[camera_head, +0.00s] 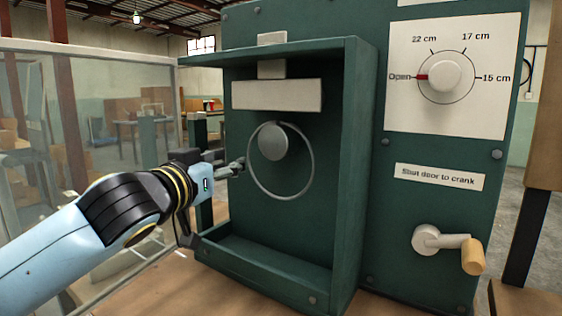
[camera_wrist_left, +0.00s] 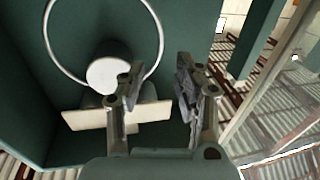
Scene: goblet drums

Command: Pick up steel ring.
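The steel ring (camera_head: 313,170) is a thin, pale hoop inside the open green box, around a grey round knob (camera_head: 273,141) on the back wall. It also shows in the left wrist view (camera_wrist_left: 161,40). My left gripper (camera_head: 237,165) reaches in from the left, with its fingertips close to the ring's left edge. In the left wrist view its fingers (camera_wrist_left: 160,70) are apart, and the ring's edge appears in the gap between them. I cannot tell whether they touch it. My right gripper is in neither view.
The green box (camera_head: 360,150) has side walls and a bottom lip around the ring. A white block (camera_head: 277,95) sits above the knob. To the right are a dial (camera_head: 445,76) pointing to Open and a crank (camera_head: 440,240). A clear panel (camera_head: 90,140) stands at left.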

